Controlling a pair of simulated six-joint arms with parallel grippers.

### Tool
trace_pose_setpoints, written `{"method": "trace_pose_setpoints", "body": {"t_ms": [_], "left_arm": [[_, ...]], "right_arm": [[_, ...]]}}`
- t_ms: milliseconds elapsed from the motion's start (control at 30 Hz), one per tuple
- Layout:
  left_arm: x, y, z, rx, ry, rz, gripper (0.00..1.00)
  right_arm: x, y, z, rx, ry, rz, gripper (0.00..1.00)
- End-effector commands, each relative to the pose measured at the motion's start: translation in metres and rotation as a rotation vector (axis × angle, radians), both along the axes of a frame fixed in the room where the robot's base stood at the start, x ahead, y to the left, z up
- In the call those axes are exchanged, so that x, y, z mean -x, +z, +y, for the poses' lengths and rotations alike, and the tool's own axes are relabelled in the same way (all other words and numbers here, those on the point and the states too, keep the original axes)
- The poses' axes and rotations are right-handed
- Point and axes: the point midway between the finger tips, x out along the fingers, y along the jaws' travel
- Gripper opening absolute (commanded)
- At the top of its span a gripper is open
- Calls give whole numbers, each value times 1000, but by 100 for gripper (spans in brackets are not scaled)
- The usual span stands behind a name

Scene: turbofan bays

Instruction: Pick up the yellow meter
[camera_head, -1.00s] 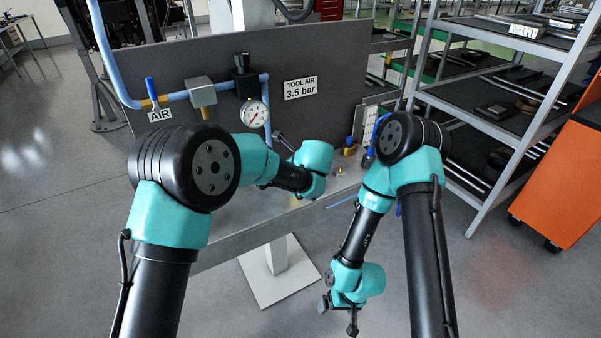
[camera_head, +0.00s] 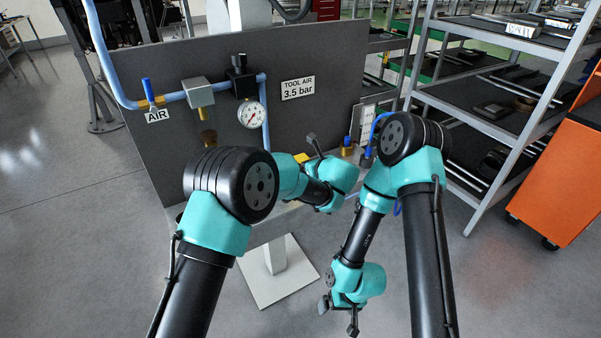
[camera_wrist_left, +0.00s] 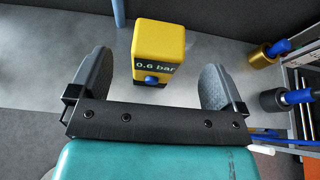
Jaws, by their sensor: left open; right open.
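The yellow meter (camera_wrist_left: 158,45) stands ahead of my left gripper (camera_wrist_left: 157,82) in the left wrist view, lined up between the spread fingers. Its face reads "0.6 bar" and has a blue knob below. The fingers are open, with visible gaps on both sides of the meter. In the head view only a small yellow part of the meter (camera_head: 302,158) shows behind my left arm, which hides the rest. My right gripper (camera_head: 339,317) hangs low over the floor, open and empty, away from the bench.
A grey panel behind the bench carries an air pipe, a dial gauge (camera_head: 252,115) and a "TOOL AIR 3.5 bar" sign (camera_head: 298,88). Brass and blue fittings (camera_head: 347,147) stand to the right of the meter. A shelf rack (camera_head: 470,115) and an orange cabinet (camera_head: 558,180) are at right.

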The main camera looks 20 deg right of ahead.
Motion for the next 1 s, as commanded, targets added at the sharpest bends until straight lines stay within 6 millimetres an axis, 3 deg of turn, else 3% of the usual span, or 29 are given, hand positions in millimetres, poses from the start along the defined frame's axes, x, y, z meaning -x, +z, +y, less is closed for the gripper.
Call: {"method": "trace_pose_setpoints", "body": {"t_ms": [267,600,1000], "left_arm": [[-10,-6,4,0,2,1,96],[-51,-23,14,1,3,1,96],[-56,-24,15,0,0,1,96]], "right_arm": [[0,0,0,0,0,0,96],[0,0,0,0,0,0,96],[0,0,0,0,0,0,96]]}}
